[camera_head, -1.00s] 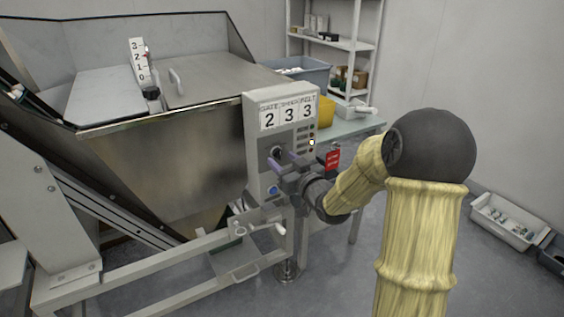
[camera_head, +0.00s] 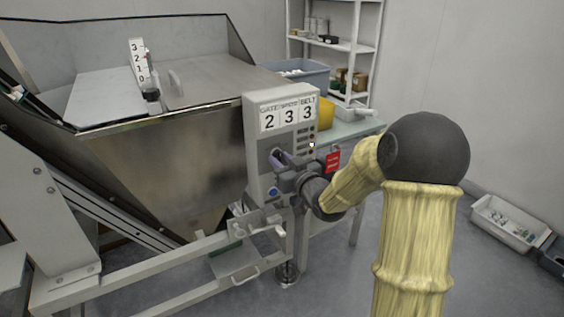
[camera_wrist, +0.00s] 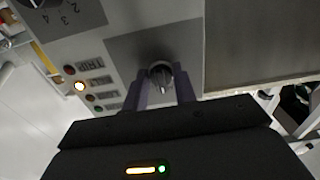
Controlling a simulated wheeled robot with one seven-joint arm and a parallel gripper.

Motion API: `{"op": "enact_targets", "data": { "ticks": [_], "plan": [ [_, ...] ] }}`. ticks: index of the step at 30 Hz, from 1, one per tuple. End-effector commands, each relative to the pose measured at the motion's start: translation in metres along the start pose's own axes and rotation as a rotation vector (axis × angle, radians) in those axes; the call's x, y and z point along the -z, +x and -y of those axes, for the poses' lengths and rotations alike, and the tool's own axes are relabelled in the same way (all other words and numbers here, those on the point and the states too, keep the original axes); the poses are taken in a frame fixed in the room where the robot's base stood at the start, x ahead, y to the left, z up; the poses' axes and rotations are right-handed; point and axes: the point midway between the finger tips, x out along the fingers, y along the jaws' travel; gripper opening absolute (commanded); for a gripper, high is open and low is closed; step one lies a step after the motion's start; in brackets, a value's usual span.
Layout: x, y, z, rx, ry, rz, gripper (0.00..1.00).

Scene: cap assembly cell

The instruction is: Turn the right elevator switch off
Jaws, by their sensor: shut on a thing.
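A grey control box (camera_head: 252,135) stands at the right end of the steel hopper. A dark round switch knob with a pale pointer (camera_wrist: 160,72) sits on a darker plate on its face. The pointer runs roughly along the fingers. In the head view the fingers hide most of the knob. No label naming the switch is readable.
A blue button (camera_head: 273,192) lies below my gripper. Indicator lamps (camera_wrist: 79,87) line the panel, one lit. A red tag (camera_head: 333,161) hangs just right of my gripper. The hopper (camera_head: 165,165) is left, and a frame rail with a crank (camera_head: 250,229) is below.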

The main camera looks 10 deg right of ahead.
Motion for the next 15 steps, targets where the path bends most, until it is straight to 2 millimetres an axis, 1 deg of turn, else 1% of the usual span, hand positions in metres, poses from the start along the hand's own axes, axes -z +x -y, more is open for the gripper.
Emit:
{"op": "enact_targets", "data": {
  "ticks": [8, 15],
  "plan": [
    [-0.0023, 0.0002, 0.0000, 0.001, -0.122, -0.001, 0.04],
    [-0.0032, 0.0001, -0.0004, 0.002, -0.305, -0.002, 0.04]
  ]
}}
